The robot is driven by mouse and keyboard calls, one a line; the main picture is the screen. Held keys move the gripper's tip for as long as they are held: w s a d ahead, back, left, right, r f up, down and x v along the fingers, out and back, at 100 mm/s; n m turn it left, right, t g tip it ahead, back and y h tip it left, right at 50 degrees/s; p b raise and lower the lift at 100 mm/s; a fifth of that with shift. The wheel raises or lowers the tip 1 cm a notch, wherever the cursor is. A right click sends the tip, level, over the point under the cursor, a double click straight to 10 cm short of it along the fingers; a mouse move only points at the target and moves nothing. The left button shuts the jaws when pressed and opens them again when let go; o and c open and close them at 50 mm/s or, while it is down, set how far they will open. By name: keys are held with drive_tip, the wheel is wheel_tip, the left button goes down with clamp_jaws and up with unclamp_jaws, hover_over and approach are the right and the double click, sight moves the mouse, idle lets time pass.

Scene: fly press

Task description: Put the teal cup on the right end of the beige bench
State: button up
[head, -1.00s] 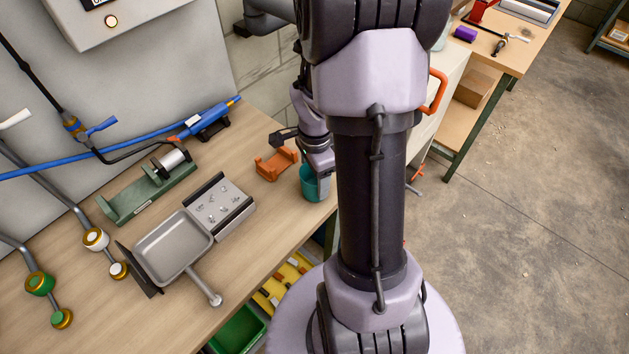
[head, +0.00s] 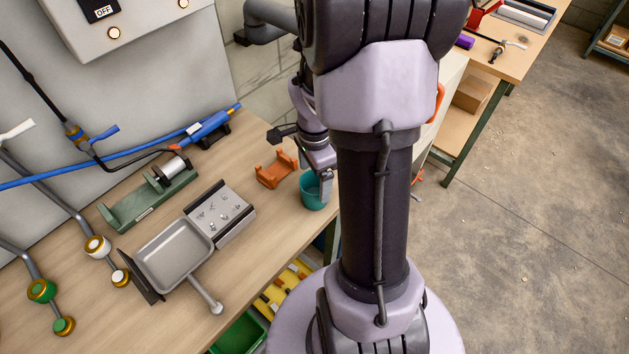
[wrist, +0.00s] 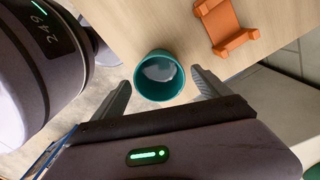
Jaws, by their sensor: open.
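The teal cup (head: 311,196) stands upright on the light wood bench top (head: 262,222), close to its front edge at the right end. In the head view, my gripper (head: 325,186) is at the cup, partly hidden behind my own arm.
An orange cradle (head: 276,168) sits just left of the cup. Farther left are a grey tray (head: 173,254), a metal block (head: 220,212) and a green fixture (head: 150,198). Another wood-topped bench (head: 515,62) stands at the back right.

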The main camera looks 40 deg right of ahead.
wheel_tip(320, 180, up, 8)
drive_tip(key=p, duration=0.2)
drive_tip(key=a+r+n+t, duration=0.3)
drive_tip(key=a+r+n, duration=0.6)
drive_tip(key=a, duration=0.4)
drive_tip(key=s+a+r+n+t+y, duration=0.1)
drive_tip(key=s+a+r+n, duration=0.25)
drive_tip(key=a, duration=0.25)
drive_tip(key=s+a+r+n+t+y, duration=0.1)
drive_tip(key=s+a+r+n+t, duration=0.15)
drive_tip(key=s+a+n, duration=0.2)
wheel_tip(320, 180, down, 8)
drive_tip(key=b, duration=0.7)
drive_tip(key=shift+w+a+r+g, duration=0.25)
drive_tip(key=shift+w+g, duration=0.1)
